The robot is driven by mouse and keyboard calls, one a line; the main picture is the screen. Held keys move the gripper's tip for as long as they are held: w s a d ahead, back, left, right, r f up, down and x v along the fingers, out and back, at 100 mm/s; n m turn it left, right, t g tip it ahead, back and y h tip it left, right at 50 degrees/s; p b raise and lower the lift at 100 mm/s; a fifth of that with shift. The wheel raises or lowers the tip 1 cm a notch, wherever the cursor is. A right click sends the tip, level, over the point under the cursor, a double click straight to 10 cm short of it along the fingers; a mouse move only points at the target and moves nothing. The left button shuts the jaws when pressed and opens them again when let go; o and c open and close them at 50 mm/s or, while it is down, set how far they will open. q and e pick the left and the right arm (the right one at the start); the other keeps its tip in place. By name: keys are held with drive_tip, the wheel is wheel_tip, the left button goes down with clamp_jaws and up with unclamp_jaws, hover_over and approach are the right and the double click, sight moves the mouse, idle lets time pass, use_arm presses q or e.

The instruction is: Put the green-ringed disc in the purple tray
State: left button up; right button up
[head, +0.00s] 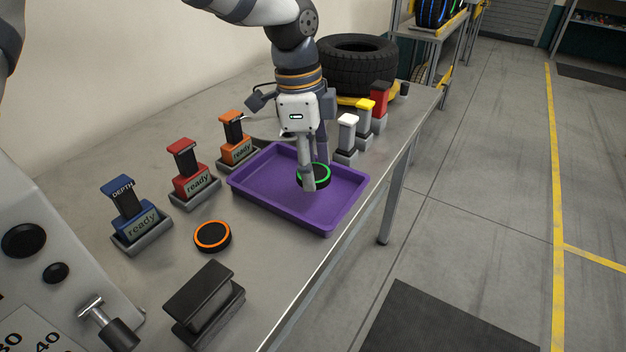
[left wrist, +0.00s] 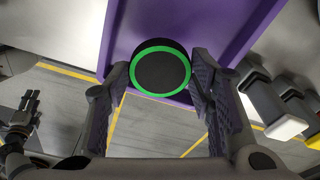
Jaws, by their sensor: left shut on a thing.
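The green-ringed disc (head: 322,181) is black with a bright green ring on top. My left gripper (head: 315,174) points down and is shut on it, one finger on either side. The disc is within the outline of the purple tray (head: 277,214), towards its right side. Whether it touches the tray floor I cannot tell. In the left wrist view the disc (left wrist: 162,72) shows between the fingertips, with the purple tray (left wrist: 205,22) behind it. What looks like my right gripper (left wrist: 24,113) shows small at the left edge; its opening is unclear.
An orange-ringed disc (head: 212,236) lies left of the tray. Blue (head: 127,198), red (head: 185,160) and orange (head: 232,130) stands line the tray's left side. A white-topped block (head: 347,126) and others stand behind right. A tyre (head: 356,65) is at the back.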

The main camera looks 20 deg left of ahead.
sight(310, 194)
use_arm(q)
drive_tip(key=shift+w+a+f, duration=0.4)
drive_tip(key=shift+w+f, duration=0.15)
drive_tip(key=shift+f, duration=0.25)
drive_tip(key=f, duration=0.3)
drive_tip(key=shift+w+a+f, duration=0.2)
drive_tip(key=shift+f, duration=0.1)
drive_tip(key=shift+r, duration=0.1)
drive_tip(key=o, duration=1.2)
drive_tip(key=shift+f, duration=0.2)
drive_tip(key=shift+c, duration=0.2)
drive_tip(key=r, duration=0.4)
drive_tip(key=a+r, duration=0.1)
drive_tip(key=r, duration=0.7)
drive_tip(key=shift+s+a+r, duration=0.15)
drive_tip(key=shift+s+r, duration=0.05)
